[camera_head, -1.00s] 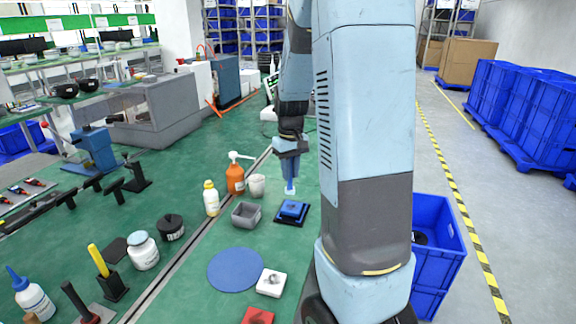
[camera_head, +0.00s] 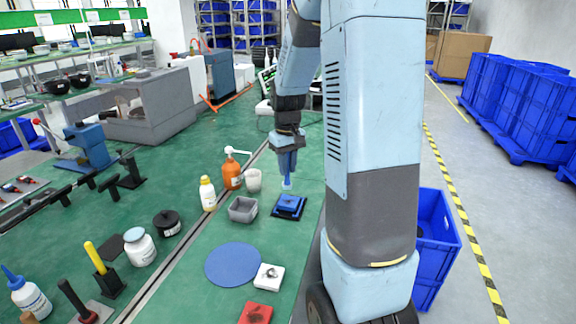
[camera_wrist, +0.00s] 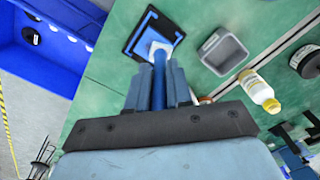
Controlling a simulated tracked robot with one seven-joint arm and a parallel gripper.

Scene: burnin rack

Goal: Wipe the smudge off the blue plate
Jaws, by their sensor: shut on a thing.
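A square blue plate (camera_head: 290,201) with a dark border lies on the green surface, right of the grey bin; in the wrist view it shows as a dark square with blue (camera_wrist: 143,36). I cannot make out a smudge on it. My gripper (camera_head: 287,160) points down behind the plate, shut on a blue-handled wiper (camera_wrist: 159,78). The wiper's white pad (camera_head: 286,184) hangs at its lower end, just beyond the plate's far edge in the head view. In the wrist view the pad overlaps the plate's near corner. I cannot tell whether they touch.
A grey bin (camera_head: 243,210), white cup (camera_head: 253,180), orange pump bottle (camera_head: 232,172) and yellow-white bottle (camera_head: 208,194) stand left of the plate. A blue crate (camera_head: 436,245) stands right.

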